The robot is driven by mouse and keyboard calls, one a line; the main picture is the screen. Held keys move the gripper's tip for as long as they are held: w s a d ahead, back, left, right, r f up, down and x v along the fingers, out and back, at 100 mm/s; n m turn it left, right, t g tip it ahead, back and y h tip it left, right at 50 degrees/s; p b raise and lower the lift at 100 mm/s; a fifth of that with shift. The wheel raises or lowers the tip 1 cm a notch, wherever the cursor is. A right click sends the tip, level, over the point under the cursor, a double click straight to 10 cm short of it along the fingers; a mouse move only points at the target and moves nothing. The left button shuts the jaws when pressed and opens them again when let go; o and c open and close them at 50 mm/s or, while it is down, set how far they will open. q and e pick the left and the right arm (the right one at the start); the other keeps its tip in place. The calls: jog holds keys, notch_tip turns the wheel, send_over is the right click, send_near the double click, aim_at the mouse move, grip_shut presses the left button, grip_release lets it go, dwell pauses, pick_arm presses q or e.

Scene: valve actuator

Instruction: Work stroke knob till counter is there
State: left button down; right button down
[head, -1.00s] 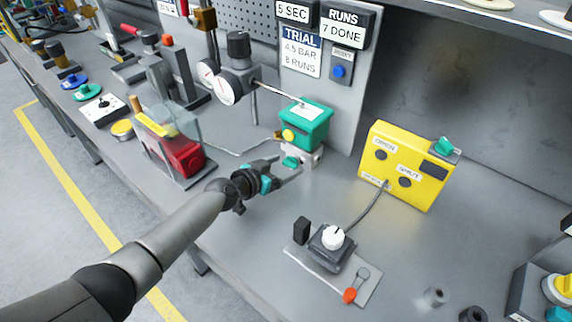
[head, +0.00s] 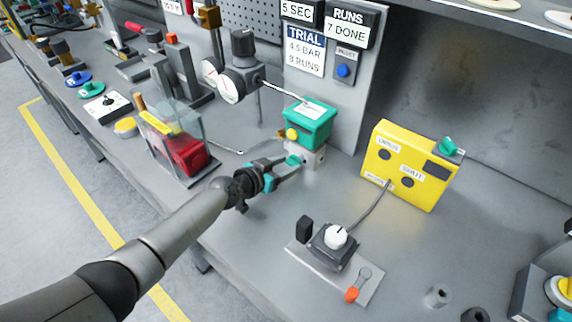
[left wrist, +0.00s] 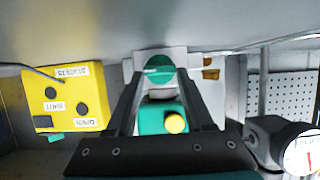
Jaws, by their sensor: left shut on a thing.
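The stroke knob (head: 294,160) is a small teal knob low on the front of the valve, under the teal actuator box (head: 307,122) with its yellow button. My left gripper (head: 288,165) is shut on the knob, which also shows in the left wrist view (left wrist: 160,68) between the two fingers. The fingers partly hide the knob in the head view. The counter (head: 347,33) on the back panel reads "RUNS 7 DONE". The trial card (head: 304,50) below the "5 SEC" sign reads "4.5 BAR, 8 RUNS". My right gripper is not in view.
A yellow control box (head: 411,165) stands right of the valve. A plate with a white-topped knob (head: 336,236) lies in front of it. Pressure gauges (head: 230,86) and a clear-walled box with a red part (head: 187,152) stand left. A blue reset button (head: 343,71) is below the counter.

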pick_arm(q)
jog(key=shift+w+a+f+n+g+h+b, duration=0.15)
jog(key=shift+n+h+b, duration=0.35)
jog(key=shift+b, duration=1.05)
jog(key=shift+a+f+n+g+h+b, duration=0.1)
jog(key=shift+n+g+h+b, duration=0.15)
jog(key=shift+n+b, duration=0.9)
jog(key=shift+w+a+f+n+g+h+b, duration=0.15)
jog(key=shift+h+b, duration=0.2)
jog(key=shift+b, duration=1.6)
jog(key=shift+r+n+h+b, duration=0.25)
jog(key=shift+n+h+b, duration=0.25)
jog(key=shift+b, duration=0.65)
jog(key=shift+c, duration=1.4)
grip_release()
jog(key=shift+s+a+r, duration=0.2)
jog(key=shift+s+a, duration=0.2)
jog(key=shift+a, duration=0.05)
jog(key=p+v, duration=0.1)
jog(key=v, duration=1.1)
jog(key=shift+s+a+r, duration=0.15)
jog(key=shift+a+r, duration=0.05)
jog(key=shift+a, duration=0.05)
jog(key=shift+s+a+r+g, duration=0.25)
jog(key=shift+s+a+r, duration=0.05)
jog(key=shift+s+a, duration=0.15)
